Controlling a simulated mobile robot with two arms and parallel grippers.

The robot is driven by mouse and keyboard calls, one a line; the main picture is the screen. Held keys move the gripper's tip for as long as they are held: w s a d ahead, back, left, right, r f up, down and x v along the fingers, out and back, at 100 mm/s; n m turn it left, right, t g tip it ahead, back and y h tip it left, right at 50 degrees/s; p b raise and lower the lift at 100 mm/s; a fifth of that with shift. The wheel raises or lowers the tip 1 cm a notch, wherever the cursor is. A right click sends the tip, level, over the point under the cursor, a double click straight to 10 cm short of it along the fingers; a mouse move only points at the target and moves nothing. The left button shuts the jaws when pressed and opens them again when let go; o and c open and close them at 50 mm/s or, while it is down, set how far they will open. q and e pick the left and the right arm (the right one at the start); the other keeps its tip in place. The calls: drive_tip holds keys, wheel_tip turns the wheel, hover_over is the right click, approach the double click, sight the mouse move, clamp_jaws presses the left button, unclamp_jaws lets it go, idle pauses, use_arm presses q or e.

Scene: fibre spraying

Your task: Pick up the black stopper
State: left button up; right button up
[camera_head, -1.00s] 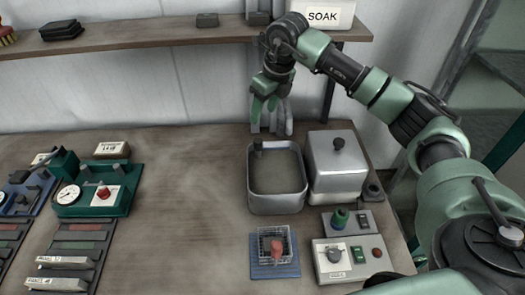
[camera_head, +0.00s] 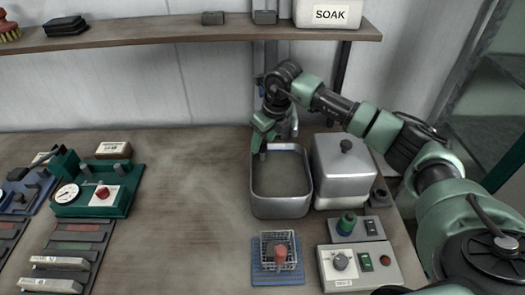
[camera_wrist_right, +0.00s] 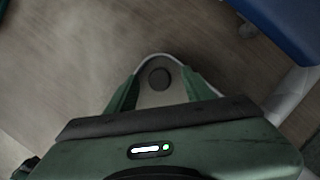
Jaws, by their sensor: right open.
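The black stopper (camera_wrist_right: 159,77) shows in the right wrist view as a dark round top between my two fingers. In the head view, a small dark part of it (camera_head: 262,156) shows at the back left corner of the open metal basin (camera_head: 282,210), just below my gripper. My right gripper (camera_head: 263,142) points down over that corner. It is open, with a finger on each side of the stopper in the wrist view (camera_wrist_right: 160,90). I cannot tell whether the fingers touch it. My left gripper is not in view.
A lidded metal box (camera_head: 345,165) stands right of the basin. A wire basket (camera_head: 279,252) on a blue mat and a control box (camera_head: 357,265) are in front. A green gauge unit (camera_head: 98,195) is at left. A shelf (camera_head: 180,35) runs above. The table's middle is clear.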

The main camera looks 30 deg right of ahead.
drive_tip(key=shift+x, duration=1)
drive_tip(key=shift+c, duration=0.3)
clamp_jaws()
drive_tip(key=shift+r, duration=0.1)
